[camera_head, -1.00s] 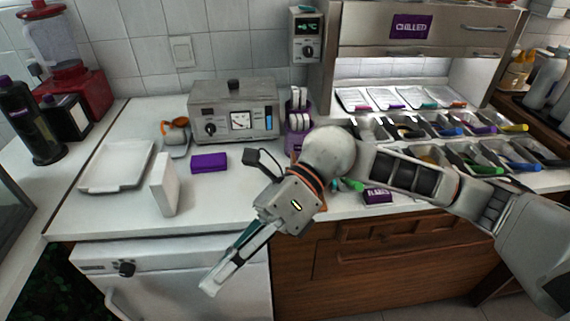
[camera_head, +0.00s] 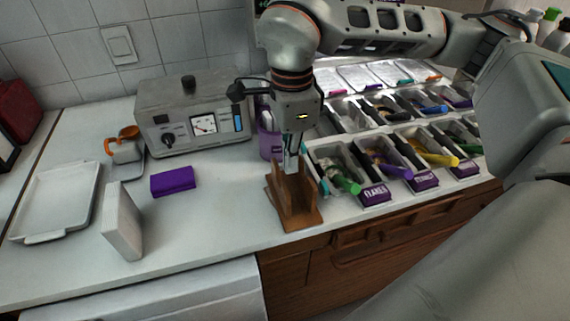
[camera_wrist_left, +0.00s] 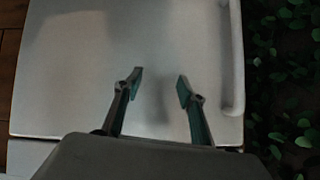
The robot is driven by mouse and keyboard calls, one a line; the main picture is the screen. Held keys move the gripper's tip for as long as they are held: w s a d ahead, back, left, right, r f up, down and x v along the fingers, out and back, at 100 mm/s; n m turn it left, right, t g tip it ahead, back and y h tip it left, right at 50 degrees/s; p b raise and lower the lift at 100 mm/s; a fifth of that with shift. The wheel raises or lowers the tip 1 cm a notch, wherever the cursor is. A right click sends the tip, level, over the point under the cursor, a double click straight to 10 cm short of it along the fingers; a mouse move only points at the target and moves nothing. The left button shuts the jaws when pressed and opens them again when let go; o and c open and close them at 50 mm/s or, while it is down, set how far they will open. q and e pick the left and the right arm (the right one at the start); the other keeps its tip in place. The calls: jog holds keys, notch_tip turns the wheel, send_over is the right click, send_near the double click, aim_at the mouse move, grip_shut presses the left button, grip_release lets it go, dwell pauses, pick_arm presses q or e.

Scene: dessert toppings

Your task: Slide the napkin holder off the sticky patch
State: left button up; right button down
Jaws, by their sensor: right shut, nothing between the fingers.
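The napkin holder (camera_head: 298,213), a brown wooden stand with upright sides, sits upright near the front edge of the white counter in the head view. My right gripper (camera_head: 290,168) points straight down at the holder, its shut fingers reaching down at its upper part. I cannot tell whether they touch the wood. The sticky patch cannot be made out. My left gripper (camera_wrist_left: 160,80) shows only in the left wrist view, its fingers apart and empty, above a pale appliance front.
Topping bins with a purple-labelled front (camera_head: 375,193) stand close right of the holder. A purple utensil cup (camera_head: 268,143) is behind it. A purple block (camera_head: 172,181), a white upright block (camera_head: 122,222) and a white tray (camera_head: 48,200) lie left.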

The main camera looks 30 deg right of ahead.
aim_at(289, 188)
notch_tip(289, 188, down, 7)
jog(key=shift+s+f+b, duration=0.1)
jog(key=shift+b, duration=0.25)
jog(key=shift+f, duration=0.5)
jog(key=shift+a, duration=0.1)
jog(key=shift+a, duration=0.3)
jog(key=w+a, duration=0.1)
jog(key=a, duration=0.4)
jog(key=w+a, duration=0.2)
jog(key=a, duration=0.3)
jog(key=w+a, duration=0.1)
jog(key=a, duration=0.4)
jog(key=shift+w+a, duration=0.15)
jog(key=shift+a, duration=0.1)
